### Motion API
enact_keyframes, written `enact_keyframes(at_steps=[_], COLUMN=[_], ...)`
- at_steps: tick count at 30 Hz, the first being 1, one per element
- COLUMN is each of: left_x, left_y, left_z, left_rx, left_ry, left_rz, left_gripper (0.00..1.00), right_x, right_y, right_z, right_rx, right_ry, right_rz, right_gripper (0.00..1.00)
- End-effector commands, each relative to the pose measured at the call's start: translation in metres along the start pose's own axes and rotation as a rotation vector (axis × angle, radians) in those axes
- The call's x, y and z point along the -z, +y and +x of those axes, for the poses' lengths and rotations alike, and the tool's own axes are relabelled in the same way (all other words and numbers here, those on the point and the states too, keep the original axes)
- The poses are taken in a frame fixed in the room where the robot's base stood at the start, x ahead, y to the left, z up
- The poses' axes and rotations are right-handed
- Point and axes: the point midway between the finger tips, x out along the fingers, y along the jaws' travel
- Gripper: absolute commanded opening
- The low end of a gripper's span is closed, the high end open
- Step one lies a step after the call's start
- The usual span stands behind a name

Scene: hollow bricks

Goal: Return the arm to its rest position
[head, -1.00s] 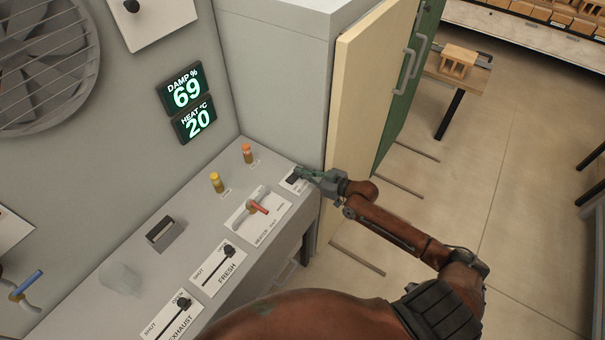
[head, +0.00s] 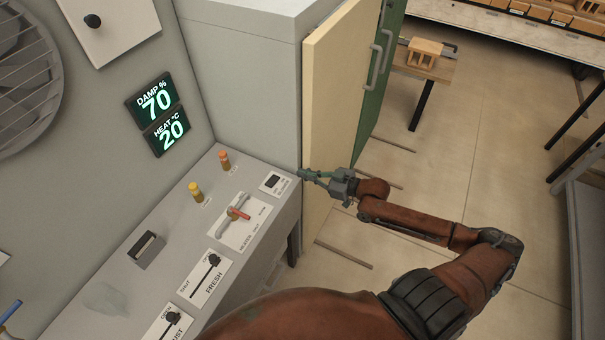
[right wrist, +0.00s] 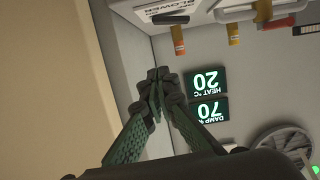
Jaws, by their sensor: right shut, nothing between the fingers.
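My right gripper (head: 304,173) is shut and empty, just off the right end of the grey control bench, in front of the cream door edge. In the right wrist view its fingers (right wrist: 157,88) meet at the tips with nothing between them. My right arm reaches in from the lower right of the head view. A small switch plate (head: 275,183) with a black rocker lies on the bench corner, to the left of the fingertips and apart from them. It also shows in the right wrist view as the blower plate (right wrist: 160,12).
The bench (head: 150,215) carries a heater lever (head: 238,213), a fresh slider (head: 213,262), and yellow (head: 195,191) and orange (head: 225,161) knobs. The cream door (head: 330,120) and green door (head: 383,85) stand behind the gripper. A hollow brick (head: 425,53) sits on a far stand. Open floor lies right.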

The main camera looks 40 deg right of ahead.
Motion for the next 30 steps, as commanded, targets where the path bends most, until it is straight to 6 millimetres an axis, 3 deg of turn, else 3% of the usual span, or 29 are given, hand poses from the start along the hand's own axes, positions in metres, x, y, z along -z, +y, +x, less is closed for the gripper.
enact_keyframes(at_steps=[10, 14, 17, 22, 26, 30], left_x=[0.001, 0.001, 0.001, 0.001, 0.001, 0.001], left_y=[0.000, 0.000, 0.000, 0.000, 0.000, 0.000], left_z=[0.000, 0.000, 0.000, 0.000, 0.000, 0.000], left_rx=[0.000, 0.000, 0.000, 0.000, 0.000, 0.000], left_ry=[0.001, 0.001, 0.001, 0.001, 0.001, 0.001], left_rz=[0.000, 0.000, 0.000, 0.000, 0.000, 0.000], left_gripper=[0.43, 0.43, 0.43, 0.43, 0.43, 0.43], right_x=[-0.001, -0.023, -0.068, -0.182, -0.275, -0.370], right_y=[0.001, 0.015, 0.040, 0.076, 0.080, 0.061], right_z=[0.000, -0.001, -0.007, -0.030, -0.055, -0.087], right_rx=[-0.002, -0.039, -0.108, -0.248, -0.328, -0.383], right_ry=[-0.001, -0.023, -0.071, -0.208, -0.334, -0.478], right_rz=[0.000, 0.008, 0.020, 0.052, 0.080, 0.118], right_gripper=[0.00, 0.00, 0.00, 0.00, 0.00, 0.00])
